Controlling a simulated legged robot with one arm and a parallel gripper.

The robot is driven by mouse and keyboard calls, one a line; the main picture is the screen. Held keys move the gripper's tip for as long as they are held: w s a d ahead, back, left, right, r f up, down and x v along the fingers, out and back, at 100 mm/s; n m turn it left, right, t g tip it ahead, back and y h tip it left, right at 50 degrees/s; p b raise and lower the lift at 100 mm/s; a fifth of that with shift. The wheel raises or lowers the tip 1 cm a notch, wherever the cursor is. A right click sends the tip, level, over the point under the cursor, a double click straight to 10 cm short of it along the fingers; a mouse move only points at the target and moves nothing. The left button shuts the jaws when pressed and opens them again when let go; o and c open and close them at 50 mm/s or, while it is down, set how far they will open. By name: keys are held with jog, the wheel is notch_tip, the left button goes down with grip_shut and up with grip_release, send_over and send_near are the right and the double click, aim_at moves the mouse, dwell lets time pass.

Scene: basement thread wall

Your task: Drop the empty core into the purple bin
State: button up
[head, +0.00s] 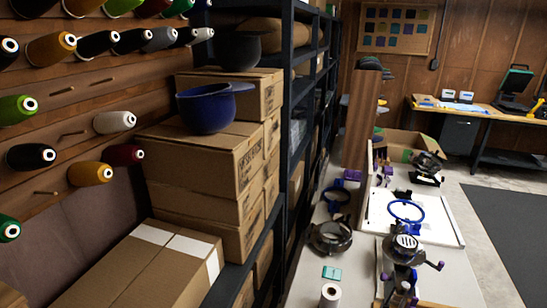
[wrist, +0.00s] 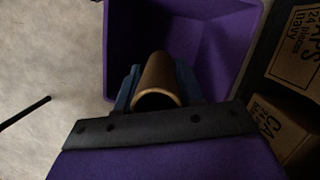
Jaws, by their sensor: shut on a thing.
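The empty core (wrist: 158,74) is a plain brown tube with an open, pale-rimmed end toward the camera in the wrist view. My gripper (wrist: 157,78) is shut on it, with a dark blue finger on each side. The purple bin (wrist: 232,40) lies beyond and below, its open inside filling the upper middle of the wrist view. The core overlaps the bin's opening in the picture; its height above the bin is hard to tell. Neither my gripper, the core nor the bin shows in the head view.
Cardboard boxes (wrist: 293,50) stand close to the right of the bin. Pale floor (wrist: 50,60) is at left, with a thin black rod (wrist: 25,112). In the head view, thread cones (head: 115,122) line the left wall, beside stacked boxes (head: 205,165) and a cluttered worktable (head: 455,280).

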jog(key=o, duration=1.2)
jog(key=shift+c, duration=0.2)
jog(key=p+v, duration=0.4)
jog(key=v, duration=1.3)
jog(key=shift+d+r, duration=0.1)
jog(key=shift+r, duration=0.05)
